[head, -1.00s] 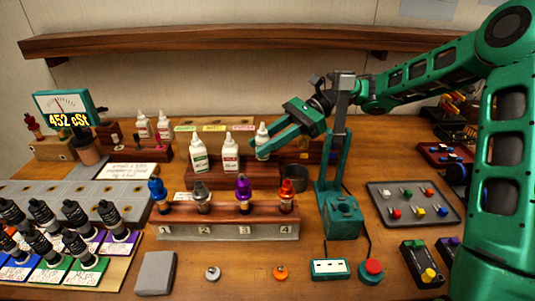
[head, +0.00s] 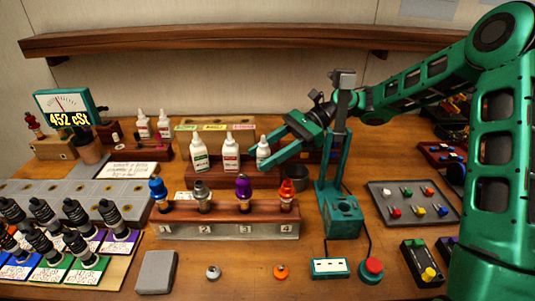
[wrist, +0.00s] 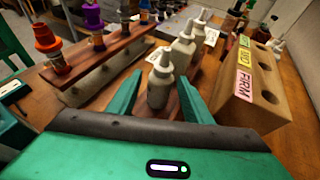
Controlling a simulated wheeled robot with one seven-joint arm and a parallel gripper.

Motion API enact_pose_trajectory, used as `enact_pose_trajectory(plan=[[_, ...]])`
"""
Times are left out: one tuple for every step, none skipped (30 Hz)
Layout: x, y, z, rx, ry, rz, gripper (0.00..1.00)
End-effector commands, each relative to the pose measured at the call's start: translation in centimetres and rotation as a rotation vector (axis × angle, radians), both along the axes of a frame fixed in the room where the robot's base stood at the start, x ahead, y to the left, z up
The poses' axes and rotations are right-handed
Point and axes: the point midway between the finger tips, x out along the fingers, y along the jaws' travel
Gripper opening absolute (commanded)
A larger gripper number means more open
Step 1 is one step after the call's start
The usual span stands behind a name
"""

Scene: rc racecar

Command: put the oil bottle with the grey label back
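The oil bottle with the grey label (head: 263,152) is white with a pointed nozzle. It stands upright at the right end of the low dark wooden rack (head: 230,180), beside the red-label bottle (head: 231,155) and the green-label bottle (head: 199,152). It also shows in the wrist view (wrist: 160,88), nearest me. My gripper (head: 272,151) is open at the bottle's right side. In the wrist view the fingers are spread around the bottle, with gaps on both sides. The bottle's base is partly hidden, and its label is hard to read.
A wooden block with FIRM and other coloured labels (wrist: 255,90) stands close to one finger. The numbered rack with coloured shocks (head: 225,221) is in front. A teal stand (head: 341,215) and a dark round cup (head: 371,174) are to the right.

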Motion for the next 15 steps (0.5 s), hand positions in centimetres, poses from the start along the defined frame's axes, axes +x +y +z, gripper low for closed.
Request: enact_pose_trajectory(plan=[[0.0, 0.0, 0.0, 0.000, 0.000, 0.000, 0.46], [0.0, 0.0, 0.0, 0.000, 0.000, 0.000, 0.46], [0.0, 0.0, 0.1, 0.000, 0.000, -0.001, 0.46], [0.0, 0.0, 0.2, 0.000, -0.001, -0.001, 0.46], [0.0, -0.1, 0.3, 0.000, -0.001, -0.001, 0.46], [0.2, -0.3, 0.4, 0.001, -0.002, -0.001, 0.46], [0.3, -0.6, 0.5, 0.001, -0.002, -0.002, 0.46], [0.5, -0.9, 0.6, 0.001, -0.001, -0.004, 0.46], [0.7, -1.4, 0.8, 0.000, -0.001, -0.005, 0.46], [0.9, -1.8, 1.0, 0.000, -0.001, -0.005, 0.46], [1.0, -2.2, 1.2, 0.001, -0.002, -0.005, 0.46], [1.3, -2.9, 1.5, 0.001, -0.003, -0.005, 0.46], [1.6, -3.4, 1.8, 0.001, -0.002, -0.006, 0.46], [1.7, -4.0, 2.0, 0.002, -0.002, -0.004, 0.46], [2.1, -4.7, 2.3, 0.002, -0.003, -0.006, 0.46]])
